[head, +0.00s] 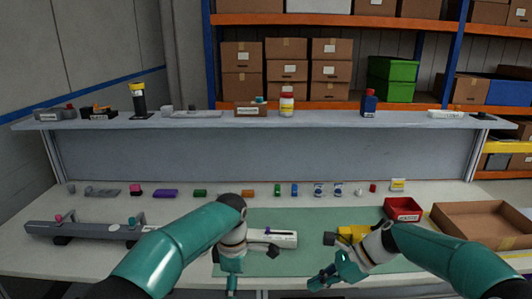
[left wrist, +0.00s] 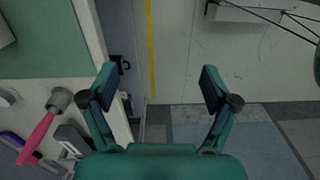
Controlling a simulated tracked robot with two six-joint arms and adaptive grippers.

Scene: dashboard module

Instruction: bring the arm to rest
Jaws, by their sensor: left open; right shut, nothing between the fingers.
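My left gripper (head: 231,284) hangs low over the front edge of the bench in the head view. In the left wrist view its two fingers (left wrist: 160,88) stand wide apart with nothing between them, over the floor beyond the bench edge. My right gripper (head: 322,284) is shut and empty, low over the front part of the green mat (head: 305,219). A white device (head: 272,238) with a dark strip lies on the mat beside my left wrist. A yellow object (head: 352,233) lies by my right wrist, partly hidden by it.
A red bin (head: 402,209) and an open cardboard box (head: 478,222) stand at the right. A long grey module (head: 85,231) lies at the left. Small parts line the bench's back, below a loaded shelf (head: 200,122). A pink-handled tool (left wrist: 38,137) shows in the left wrist view.

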